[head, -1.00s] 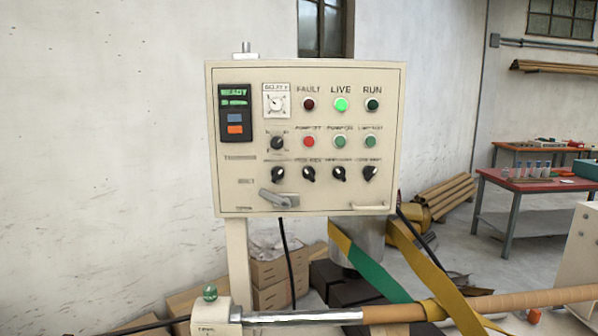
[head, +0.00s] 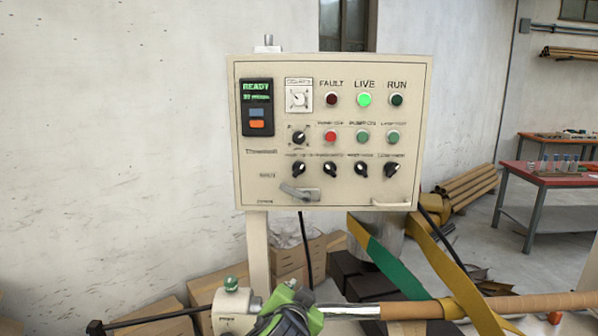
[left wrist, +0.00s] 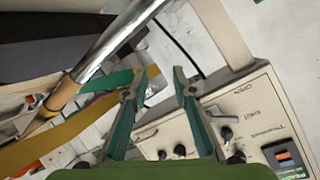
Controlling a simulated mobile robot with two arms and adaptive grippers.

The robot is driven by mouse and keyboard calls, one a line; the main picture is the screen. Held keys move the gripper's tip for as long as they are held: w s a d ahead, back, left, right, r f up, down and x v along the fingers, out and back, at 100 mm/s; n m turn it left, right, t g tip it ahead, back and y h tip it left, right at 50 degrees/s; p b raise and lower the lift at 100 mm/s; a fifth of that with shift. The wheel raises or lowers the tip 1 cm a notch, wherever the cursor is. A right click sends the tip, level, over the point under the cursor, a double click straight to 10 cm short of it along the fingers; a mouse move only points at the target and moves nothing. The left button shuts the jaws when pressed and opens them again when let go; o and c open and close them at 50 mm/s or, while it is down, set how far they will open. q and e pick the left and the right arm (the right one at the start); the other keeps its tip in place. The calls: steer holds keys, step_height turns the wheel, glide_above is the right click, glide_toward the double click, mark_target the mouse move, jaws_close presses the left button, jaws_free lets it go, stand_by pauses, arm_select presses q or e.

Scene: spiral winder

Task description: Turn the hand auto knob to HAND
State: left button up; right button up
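The cream control panel (head: 332,200) stands ahead in the head view. Its bottom row holds black knobs: first (head: 298,170), second (head: 330,170), third (head: 360,171) and fourth (head: 391,171). Another black selector (head: 298,137) sits above the first. Their labels are too blurred to tell which is the hand auto knob. My left gripper (head: 286,312) is low in the head view, below the panel and touching no knob. In the left wrist view, its fingers (left wrist: 164,78) are apart and empty, with the tilted panel (left wrist: 262,108) beyond. My right gripper is out of view.
A grey lever handle (head: 300,193) and a pale bar handle (head: 391,205) stick out along the panel's lower edge. A winding shaft with a brown tube (head: 408,310) crosses below. Green and yellow belts (head: 380,256) run down to it. The space before the panel's face is clear.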

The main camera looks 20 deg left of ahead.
arm_select(q)
step_height(320, 180, up, 22)
steer(key=w+t+y, duration=0.1)
steer(key=t+y, duration=0.1)
steer(key=t, duration=0.2)
steer(key=p, duration=0.7)
glide_toward(299, 171)
steer(key=shift+n, duration=0.3)
steer(key=x, duration=0.7)
steer(key=shift+w, duration=0.2)
steer(key=shift+w+a, duration=0.2)
steer(key=shift+w, duration=0.3)
jaws_close()
